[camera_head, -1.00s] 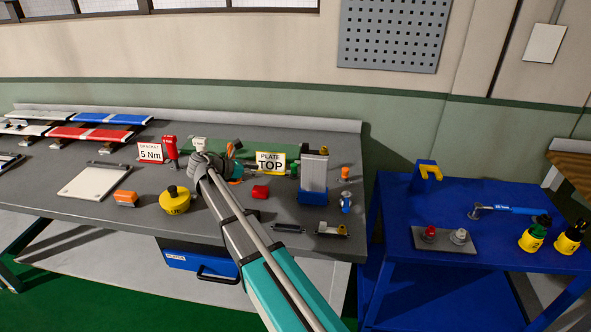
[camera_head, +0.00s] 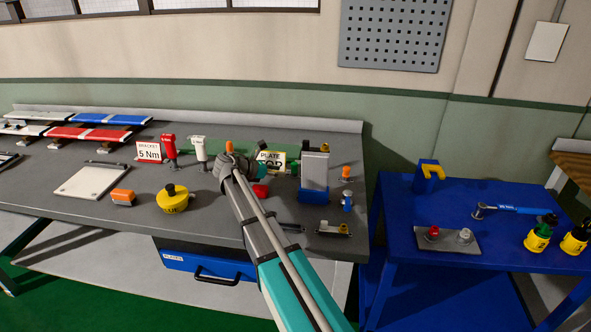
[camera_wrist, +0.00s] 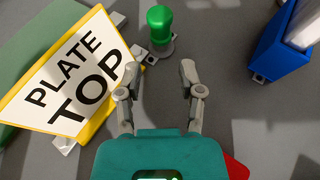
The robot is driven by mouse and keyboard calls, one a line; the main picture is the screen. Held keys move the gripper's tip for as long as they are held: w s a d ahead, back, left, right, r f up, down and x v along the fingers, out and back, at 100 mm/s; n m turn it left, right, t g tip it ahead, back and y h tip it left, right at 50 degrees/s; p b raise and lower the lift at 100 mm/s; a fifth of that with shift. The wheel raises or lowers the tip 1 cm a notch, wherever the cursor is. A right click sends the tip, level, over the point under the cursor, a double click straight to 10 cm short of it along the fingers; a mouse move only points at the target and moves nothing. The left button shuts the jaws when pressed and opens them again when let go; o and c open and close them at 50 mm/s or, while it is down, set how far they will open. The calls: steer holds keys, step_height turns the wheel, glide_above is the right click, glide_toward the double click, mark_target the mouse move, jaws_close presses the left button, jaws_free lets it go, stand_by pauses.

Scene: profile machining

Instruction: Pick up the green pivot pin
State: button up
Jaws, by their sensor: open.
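The green pivot pin (camera_wrist: 159,24) stands upright on a small grey base at the top of the wrist view. In the head view it is a small, partly hidden green spot (camera_head: 293,168) between the PLATE TOP sign and the blue block. My gripper (camera_wrist: 160,73) is open and empty in the wrist view. Its fingertips are apart and lie just short of the pin, roughly in line with it. In the head view my gripper (camera_head: 268,172) is largely hidden by my wrist.
The PLATE TOP sign (camera_wrist: 80,75) is close on the left of my gripper. A blue block (camera_wrist: 280,47) stands to the right. A red part (camera_wrist: 237,168) shows partly beneath my gripper. Orange (camera_head: 346,172) and blue (camera_head: 347,201) pieces stand on the bench's right end.

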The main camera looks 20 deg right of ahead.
mark_target(290, 177)
steer(key=shift+b+x, duration=1)
steer(key=shift+x, duration=1.6)
steer(key=shift+c, duration=0.2)
steer(key=c, duration=0.5)
